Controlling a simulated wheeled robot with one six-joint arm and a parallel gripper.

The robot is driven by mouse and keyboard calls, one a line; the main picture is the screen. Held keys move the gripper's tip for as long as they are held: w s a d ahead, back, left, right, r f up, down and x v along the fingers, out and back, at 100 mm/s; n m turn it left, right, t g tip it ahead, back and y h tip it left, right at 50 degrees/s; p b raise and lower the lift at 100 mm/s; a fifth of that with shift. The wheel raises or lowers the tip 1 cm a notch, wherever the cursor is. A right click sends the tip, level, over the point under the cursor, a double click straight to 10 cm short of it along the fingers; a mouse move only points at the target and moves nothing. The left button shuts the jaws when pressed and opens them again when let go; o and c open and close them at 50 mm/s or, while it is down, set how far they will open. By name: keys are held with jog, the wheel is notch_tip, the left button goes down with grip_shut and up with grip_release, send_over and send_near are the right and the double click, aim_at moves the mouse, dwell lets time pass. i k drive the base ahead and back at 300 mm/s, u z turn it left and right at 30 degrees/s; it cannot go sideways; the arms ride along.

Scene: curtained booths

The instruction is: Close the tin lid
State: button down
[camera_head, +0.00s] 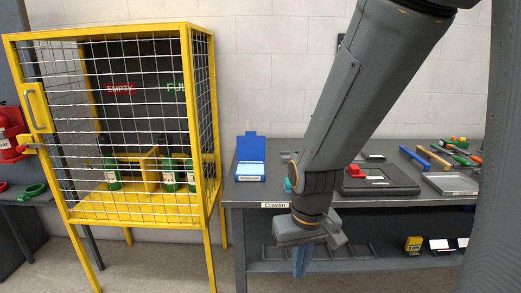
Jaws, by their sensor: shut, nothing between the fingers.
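A blue tin (250,178) stands on the left end of the grey workbench, with a small pale label on its front. Its blue lid (250,147) stands up at the back, so the tin is open. My gripper (300,268) points down in front of the bench's front edge, right of the tin and lower in the picture. It is shut and empty, clear of the tin. My arm hides part of the bench top and the wall behind.
A yellow mesh cage (205,120) with green bottles stands left of the grey workbench (245,195). Right of my arm lie a dark case (378,180), a shallow tray (450,184) and several hand tools. A lower shelf (380,254) holds small items.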

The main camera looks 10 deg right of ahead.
aim_at(250, 148)
jog(key=u, duration=0.2)
jog(key=k, duration=0.25)
jog(key=z, duration=0.9)
jog(key=i, duration=1.2)
jog(key=u, duration=0.6)
